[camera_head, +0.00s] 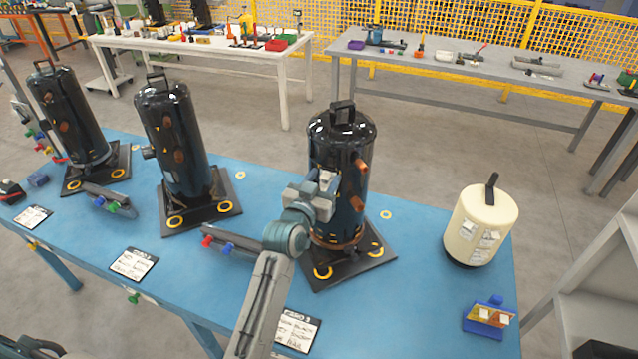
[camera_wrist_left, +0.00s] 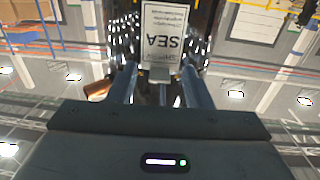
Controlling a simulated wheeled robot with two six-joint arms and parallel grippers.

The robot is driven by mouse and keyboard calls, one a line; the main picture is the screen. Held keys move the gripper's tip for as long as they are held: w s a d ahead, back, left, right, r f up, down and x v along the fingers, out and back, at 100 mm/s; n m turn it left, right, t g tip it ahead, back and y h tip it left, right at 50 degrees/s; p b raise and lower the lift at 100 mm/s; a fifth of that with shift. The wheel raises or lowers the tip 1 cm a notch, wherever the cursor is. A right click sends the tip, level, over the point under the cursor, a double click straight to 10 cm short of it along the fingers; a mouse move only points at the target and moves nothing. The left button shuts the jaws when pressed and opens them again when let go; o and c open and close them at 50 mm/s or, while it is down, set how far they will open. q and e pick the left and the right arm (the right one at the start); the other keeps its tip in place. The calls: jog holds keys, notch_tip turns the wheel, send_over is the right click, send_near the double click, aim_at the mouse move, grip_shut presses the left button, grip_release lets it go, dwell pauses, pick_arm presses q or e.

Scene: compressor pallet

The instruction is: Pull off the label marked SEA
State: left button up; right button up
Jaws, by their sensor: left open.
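The label marked SEA (camera_wrist_left: 163,38) is a pale printed sheet on a black glossy compressor, and it appears upside down in the left wrist view. The compressor (camera_head: 340,150) stands upright at the middle right of the blue table in the head view. My left gripper (camera_wrist_left: 158,82) is open, with one finger on each side of the label's near end. A small tab-like piece at that end lies between the fingertips. I cannot tell whether the fingers touch it. In the head view my left gripper (camera_head: 322,188) is at the compressor's front and covers part of it.
Two more black compressors (camera_head: 175,135) (camera_head: 70,115) stand to the left on the blue table (camera_head: 380,320). Written cards (camera_head: 134,263) lie along the front edge.

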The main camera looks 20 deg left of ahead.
pick_arm(q)
grip_shut()
dwell(0.4)
